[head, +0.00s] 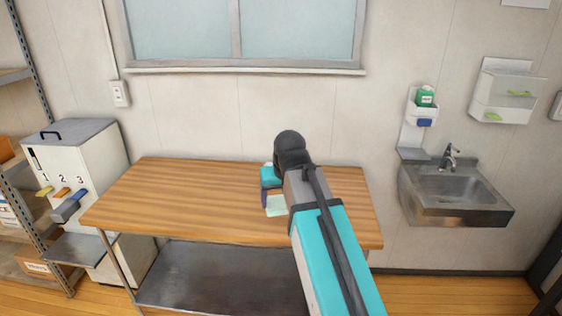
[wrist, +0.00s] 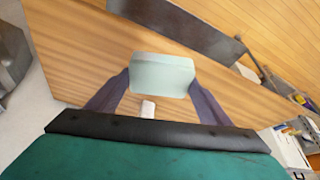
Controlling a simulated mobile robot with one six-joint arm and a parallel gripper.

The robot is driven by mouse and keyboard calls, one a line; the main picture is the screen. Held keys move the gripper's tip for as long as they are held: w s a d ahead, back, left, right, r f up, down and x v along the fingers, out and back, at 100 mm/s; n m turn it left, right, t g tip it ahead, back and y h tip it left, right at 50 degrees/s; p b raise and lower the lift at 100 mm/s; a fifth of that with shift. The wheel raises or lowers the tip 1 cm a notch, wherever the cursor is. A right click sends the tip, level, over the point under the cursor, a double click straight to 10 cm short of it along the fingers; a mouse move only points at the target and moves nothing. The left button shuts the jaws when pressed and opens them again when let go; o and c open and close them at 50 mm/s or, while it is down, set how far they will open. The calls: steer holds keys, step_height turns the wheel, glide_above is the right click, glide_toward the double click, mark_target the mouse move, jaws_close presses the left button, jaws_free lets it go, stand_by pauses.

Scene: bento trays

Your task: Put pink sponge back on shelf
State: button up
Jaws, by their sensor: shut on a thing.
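My gripper (head: 274,204) is over the wooden table, shut on a pale mint-green block (head: 277,206). In the wrist view the block (wrist: 162,76) sits between the two dark purple fingers, a rounded flat shape. I see no clearly pink sponge in either view. A small white piece (wrist: 148,108) shows just below the block in the wrist view; I cannot tell what it is. A white wall shelf (head: 502,112) at the right holds yellow-green pieces. A narrower white wall holder (head: 412,134) has a green bottle (head: 426,97) and a blue piece (head: 425,122).
The wooden table (head: 180,195) is mostly bare, with a metal lower shelf (head: 220,272). A steel sink (head: 455,193) is on the right wall. A white numbered dispenser (head: 85,160) and a storage rack (head: 38,215) stand at the left. Floor shows at the lower right.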

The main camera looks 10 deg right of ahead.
steer(key=s+d+f, duration=0.1)
steer(key=s+f, duration=0.3)
steer(key=f, duration=0.2)
steer(key=shift+s+d, duration=0.15)
steer(key=shift+s, duration=0.2)
steer(key=shift+f, duration=0.1)
stand_by(0.9)
